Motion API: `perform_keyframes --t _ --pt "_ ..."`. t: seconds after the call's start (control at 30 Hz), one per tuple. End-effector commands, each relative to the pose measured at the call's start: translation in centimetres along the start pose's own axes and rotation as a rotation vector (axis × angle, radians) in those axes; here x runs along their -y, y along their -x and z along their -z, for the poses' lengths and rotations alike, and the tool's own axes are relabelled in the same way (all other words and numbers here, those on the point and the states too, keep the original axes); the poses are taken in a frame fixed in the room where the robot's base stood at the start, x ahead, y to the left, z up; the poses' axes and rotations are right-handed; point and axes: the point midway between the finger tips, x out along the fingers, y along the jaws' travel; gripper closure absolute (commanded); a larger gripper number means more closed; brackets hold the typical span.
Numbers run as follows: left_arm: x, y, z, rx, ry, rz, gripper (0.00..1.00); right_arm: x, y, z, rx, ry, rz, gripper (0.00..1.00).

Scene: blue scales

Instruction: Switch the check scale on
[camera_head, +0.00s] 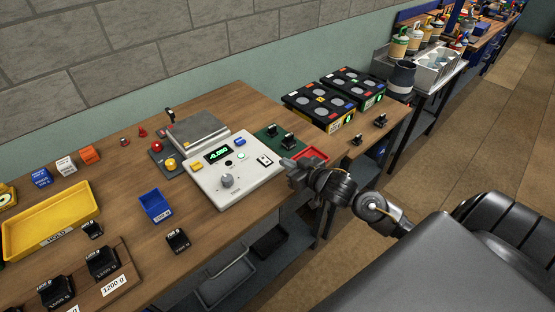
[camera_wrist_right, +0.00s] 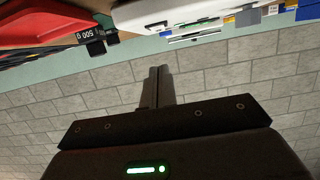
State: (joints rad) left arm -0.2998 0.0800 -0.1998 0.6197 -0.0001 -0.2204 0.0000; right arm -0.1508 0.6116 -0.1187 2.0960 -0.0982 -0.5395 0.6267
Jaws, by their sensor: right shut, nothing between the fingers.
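The check scale (camera_head: 236,172) is a white sloped console on the wooden bench, with a grey weighing plate (camera_head: 199,132) behind it. Its dark display (camera_head: 217,154) shows lit green digits, too small to read surely. The console carries a grey knob (camera_head: 227,181), small yellow and blue buttons, and a black-and-white rocker switch (camera_head: 265,160) near its right edge. My right gripper (camera_head: 287,164) is just right of that switch, by the console's right edge; contact cannot be told. Its fingers show shut and empty in the right wrist view (camera_wrist_right: 157,88). My left gripper is out of view.
A red tray (camera_head: 313,154) lies right behind my right gripper, beside a green mat (camera_head: 270,134) with black weights. Battery-like black boxes (camera_head: 318,106) stand farther back. A blue bin (camera_head: 155,205), black weights and a yellow tray (camera_head: 52,240) are at left.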

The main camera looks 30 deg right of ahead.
Motion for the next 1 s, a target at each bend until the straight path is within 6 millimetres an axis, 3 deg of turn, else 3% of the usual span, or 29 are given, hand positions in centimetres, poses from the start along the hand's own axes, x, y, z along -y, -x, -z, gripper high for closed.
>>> perform_keyframes --t 0.1,0.3,1.0 --pt "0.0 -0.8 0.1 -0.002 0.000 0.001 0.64 0.1 1.9 -0.6 0.001 0.001 0.002 1.00" --pt "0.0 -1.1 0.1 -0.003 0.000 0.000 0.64 0.0 3.6 -0.6 0.000 0.000 0.000 1.00" --pt "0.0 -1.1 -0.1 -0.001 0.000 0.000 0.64 0.1 4.0 -1.0 0.012 -0.002 -0.007 1.00"
